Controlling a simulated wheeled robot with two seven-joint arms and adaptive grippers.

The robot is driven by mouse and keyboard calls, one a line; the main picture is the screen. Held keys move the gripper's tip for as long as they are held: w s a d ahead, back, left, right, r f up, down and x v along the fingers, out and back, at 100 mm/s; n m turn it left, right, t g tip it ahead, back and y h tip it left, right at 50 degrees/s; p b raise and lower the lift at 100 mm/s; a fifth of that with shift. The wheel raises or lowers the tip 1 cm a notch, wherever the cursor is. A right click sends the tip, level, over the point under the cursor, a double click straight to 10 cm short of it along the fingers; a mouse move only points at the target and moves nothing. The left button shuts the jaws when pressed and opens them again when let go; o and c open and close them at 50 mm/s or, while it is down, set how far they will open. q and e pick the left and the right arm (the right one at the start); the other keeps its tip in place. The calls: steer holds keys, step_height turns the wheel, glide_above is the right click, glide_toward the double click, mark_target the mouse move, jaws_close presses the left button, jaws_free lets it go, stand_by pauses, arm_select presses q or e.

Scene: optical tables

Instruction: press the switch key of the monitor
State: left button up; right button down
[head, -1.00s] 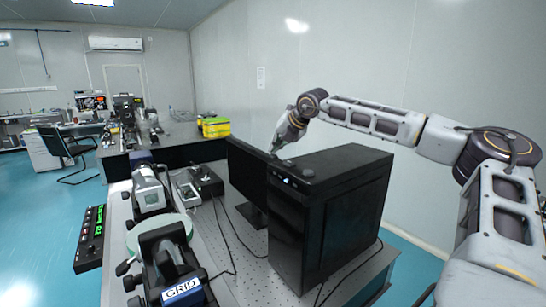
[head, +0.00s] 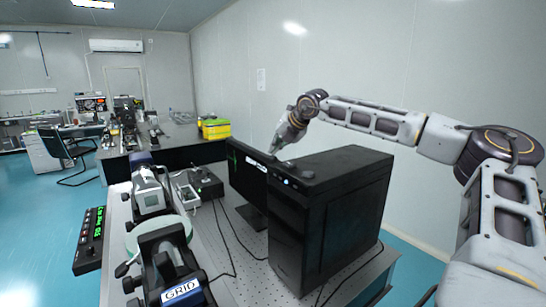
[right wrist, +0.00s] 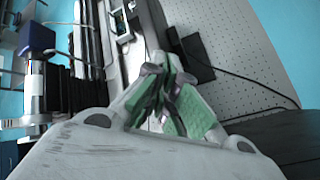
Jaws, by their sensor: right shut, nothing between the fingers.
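The monitor (head: 246,190) is a thin black screen standing on the perforated table, left of a black computer tower. Its screen is lit, with a green trace and a white patch along the top. My right gripper (head: 274,150) is at the monitor's upper right edge, pointing down, partly hidden behind the screen and tower. In the right wrist view its green-padded fingers (right wrist: 163,72) are together and hold nothing. The switch key itself cannot be made out, nor whether the fingertips touch it. My left gripper is not in view.
The black tower (head: 330,215) stands close beside my right gripper. A small black box (head: 206,183) with cables lies left of the monitor. Optical instruments (head: 152,195) and a black panel with green characters (head: 90,240) are further left. A yellow-green box (head: 216,129) sits behind.

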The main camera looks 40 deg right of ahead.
steer(key=shift+r, duration=0.15)
step_height(320, 180, up, 6)
steer(key=p, duration=0.3)
steer(key=shift+p, duration=0.35)
stand_by(0.5)
steer(key=shift+d, duration=0.1)
stand_by(1.4)
